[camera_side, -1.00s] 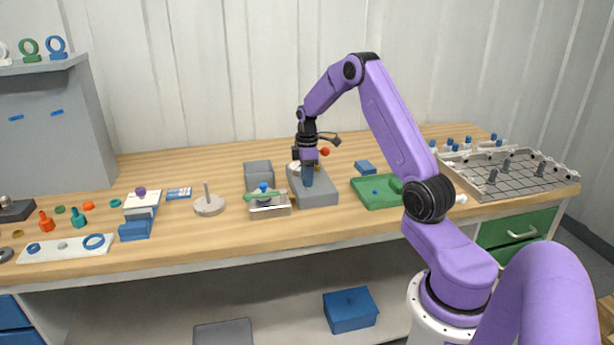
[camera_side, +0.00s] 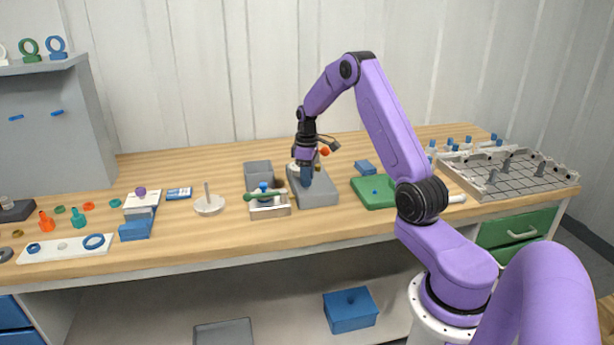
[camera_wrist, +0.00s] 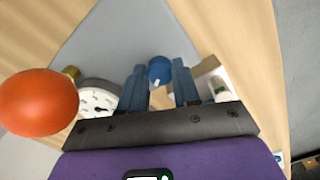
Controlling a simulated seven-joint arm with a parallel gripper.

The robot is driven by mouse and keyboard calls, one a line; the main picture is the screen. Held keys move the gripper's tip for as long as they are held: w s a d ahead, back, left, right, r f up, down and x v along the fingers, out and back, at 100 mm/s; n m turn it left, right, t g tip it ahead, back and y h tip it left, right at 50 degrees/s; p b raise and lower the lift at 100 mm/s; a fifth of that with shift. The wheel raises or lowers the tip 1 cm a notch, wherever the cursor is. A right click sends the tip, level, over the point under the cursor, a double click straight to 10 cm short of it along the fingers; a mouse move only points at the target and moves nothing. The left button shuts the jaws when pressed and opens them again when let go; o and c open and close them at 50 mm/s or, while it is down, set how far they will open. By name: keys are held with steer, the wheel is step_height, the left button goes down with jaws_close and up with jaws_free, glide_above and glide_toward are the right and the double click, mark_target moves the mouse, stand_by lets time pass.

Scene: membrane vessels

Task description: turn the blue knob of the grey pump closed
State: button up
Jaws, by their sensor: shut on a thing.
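The grey pump (camera_side: 322,198) stands in the middle of the bench, a flat grey body with my gripper (camera_side: 306,178) directly over it. In the wrist view its blue knob (camera_wrist: 160,70) sits between the two blue fingers of my gripper (camera_wrist: 160,84). The fingers are shut on the knob and point down at the pump. In the side view the fingers hide the knob. A white dial gauge (camera_wrist: 98,101) and an orange ball (camera_wrist: 38,102) show left of the fingers in the wrist view. The orange ball (camera_side: 325,151) also shows beside my wrist in the side view.
Close left of the pump is a metal box (camera_side: 271,210) with a green-handled part on it. A green block (camera_side: 374,195) lies to the right, with a grid tray (camera_side: 520,178) farther right. A white disc with a peg (camera_side: 209,205) stands farther left.

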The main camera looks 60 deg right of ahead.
steer(key=o, duration=1.1)
steer(key=shift+c, duration=0.2)
step_height(320, 180, up, 18)
steer(key=shift+f, duration=0.25)
